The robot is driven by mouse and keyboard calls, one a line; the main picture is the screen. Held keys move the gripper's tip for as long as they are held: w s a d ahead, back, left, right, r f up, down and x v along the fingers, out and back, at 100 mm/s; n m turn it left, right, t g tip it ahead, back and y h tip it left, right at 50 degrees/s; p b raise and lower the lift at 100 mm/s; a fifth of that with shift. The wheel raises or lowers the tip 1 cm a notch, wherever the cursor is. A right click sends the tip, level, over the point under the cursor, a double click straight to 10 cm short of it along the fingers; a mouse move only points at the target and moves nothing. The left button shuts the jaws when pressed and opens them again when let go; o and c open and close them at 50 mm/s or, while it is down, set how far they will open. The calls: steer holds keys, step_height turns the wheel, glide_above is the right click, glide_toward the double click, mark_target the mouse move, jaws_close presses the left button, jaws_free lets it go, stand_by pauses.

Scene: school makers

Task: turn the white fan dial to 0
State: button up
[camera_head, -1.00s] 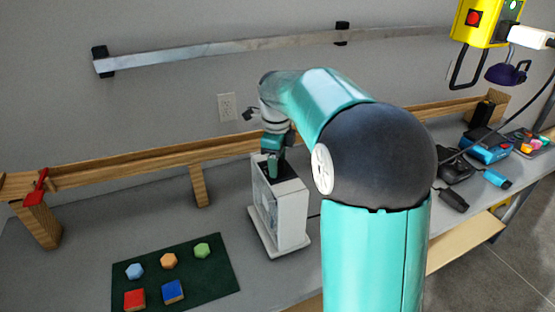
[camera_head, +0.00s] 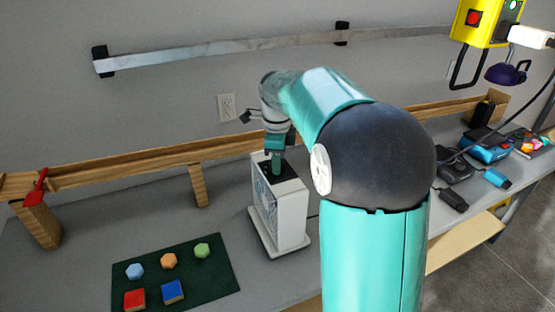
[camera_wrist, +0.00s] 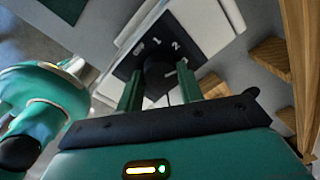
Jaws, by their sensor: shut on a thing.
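The white fan (camera_head: 291,218) is a boxy unit standing upright on the grey bench, with a dark panel (camera_head: 290,175) on top. My gripper (camera_head: 276,172) reaches down onto the fan top from above. In the wrist view my gripper (camera_wrist: 160,88) has its green fingers on either side of the dial, shut on it.
A green mat (camera_head: 205,266) with several coloured blocks lies to the left of the fan. A wooden rail (camera_head: 130,166) runs along the wall behind. Black and blue tools (camera_head: 488,150) lie on the bench at right.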

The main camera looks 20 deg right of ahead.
steer(key=n, duration=0.5)
steer(key=shift+d, duration=0.1)
steer(key=n, duration=0.5)
steer(key=shift+w+r+n+y, duration=0.1)
steer(key=shift+n+y, duration=0.3)
steer(key=n, duration=0.5)
steer(key=shift+n, duration=0.3)
steer(key=n, duration=0.5)
steer(key=shift+w+n, duration=0.1)
steer(key=shift+n, duration=0.2)
steer(key=o, duration=1)
steer(key=r, duration=0.9)
steer(key=d+r, duration=0.1)
steer(key=r, duration=0.3)
steer(key=shift+r, duration=0.35)
